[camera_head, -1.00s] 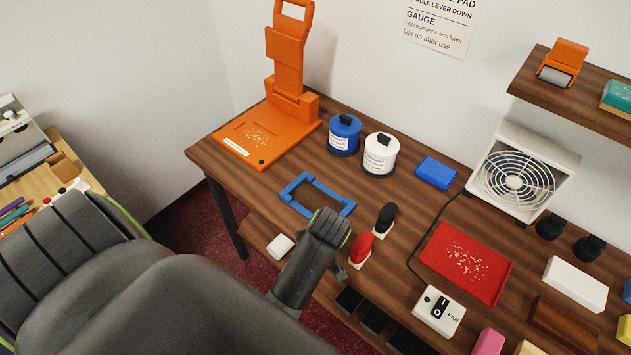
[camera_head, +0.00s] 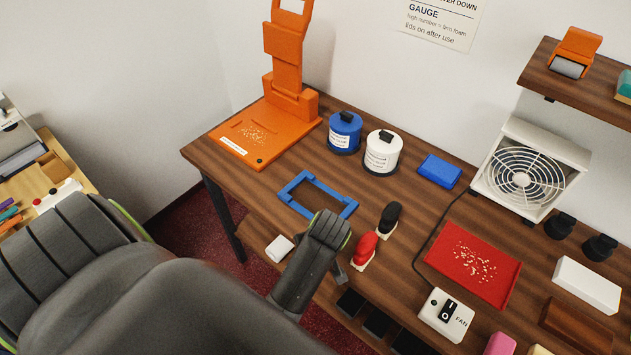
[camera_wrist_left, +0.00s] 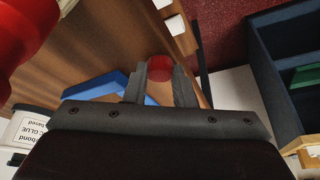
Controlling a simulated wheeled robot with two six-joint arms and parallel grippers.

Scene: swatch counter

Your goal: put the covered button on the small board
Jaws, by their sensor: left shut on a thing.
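My left gripper shows in the left wrist view (camera_wrist_left: 160,82), its two dark fingers around a red, round-edged thing (camera_wrist_left: 159,67), which looks like the covered button. In the head view my arm's grey wrist hides most of this gripper above the front of the wooden counter (camera_head: 408,225), close to a red-handled stamp (camera_head: 364,247). The held thing is hidden there. I cannot pick out the small board for certain in either view. My right gripper is not in view.
A blue frame (camera_head: 347,207) and a black-handled stamp (camera_head: 388,218) are close to the wrist. An orange press (camera_head: 287,70), blue and white pots, a red tray (camera_head: 512,290), a fan switch (camera_head: 432,318) and a fan (camera_head: 553,150) stand around. A lower shelf (camera_head: 255,232) runs under the counter's front.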

